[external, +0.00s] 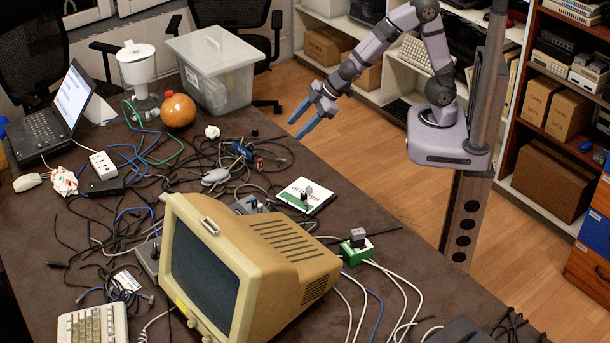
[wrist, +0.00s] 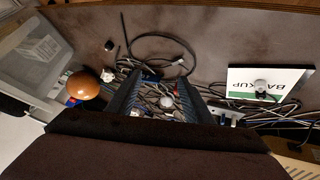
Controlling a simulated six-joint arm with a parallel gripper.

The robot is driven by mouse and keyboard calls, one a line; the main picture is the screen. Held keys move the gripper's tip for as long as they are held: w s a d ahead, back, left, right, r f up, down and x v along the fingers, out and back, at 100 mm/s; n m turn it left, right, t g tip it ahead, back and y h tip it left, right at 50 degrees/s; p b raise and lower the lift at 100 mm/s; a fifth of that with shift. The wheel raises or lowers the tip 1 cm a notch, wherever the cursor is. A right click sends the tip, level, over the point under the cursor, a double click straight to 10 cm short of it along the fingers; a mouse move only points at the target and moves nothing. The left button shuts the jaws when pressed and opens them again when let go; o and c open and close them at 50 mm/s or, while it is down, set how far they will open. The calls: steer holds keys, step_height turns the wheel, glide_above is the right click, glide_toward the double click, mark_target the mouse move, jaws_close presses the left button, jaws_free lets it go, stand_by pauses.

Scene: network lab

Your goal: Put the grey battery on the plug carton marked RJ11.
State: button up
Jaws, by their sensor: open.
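A small grey block (external: 358,236), which looks like the grey battery, stands on a small green and white carton (external: 357,252) behind the beige monitor's right side. The lettering on this carton is too small to read, so I cannot tell whether it says RJ11. My gripper (external: 296,130) is open and empty, raised above the far edge of the table and well away from the carton. In the wrist view its two dark fingers (wrist: 160,73) stand apart with only table and cables beneath. The carton and grey block are not discernible in the wrist view.
A white and green BACKUP box (external: 301,201) carries a small grey and black object (external: 307,193); the box also shows in the wrist view (wrist: 240,78). The bulky monitor (external: 240,255) stands near the carton. Cables (external: 190,160) cover much of the table. An orange ball (external: 178,110) is farther left.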

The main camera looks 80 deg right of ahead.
steer(key=s+d+f+m+g+h, duration=0.2)
steer(key=s+d+m+g, duration=0.15)
steer(key=s+d, duration=0.55)
steer(key=s+f+m+g, duration=0.1)
steer(key=s+m+g, duration=0.2)
steer(key=s, duration=1)
steer(key=shift+s+f+g+y, duration=0.3)
steer(key=shift+s+g, duration=0.1)
steer(key=shift+g, duration=0.15)
steer(key=shift+a+r, duration=0.1)
step_height(320, 180, up, 9)
steer(key=p, duration=0.9)
steer(key=shift+r+p, duration=0.2)
steer(key=shift+p, duration=0.1)
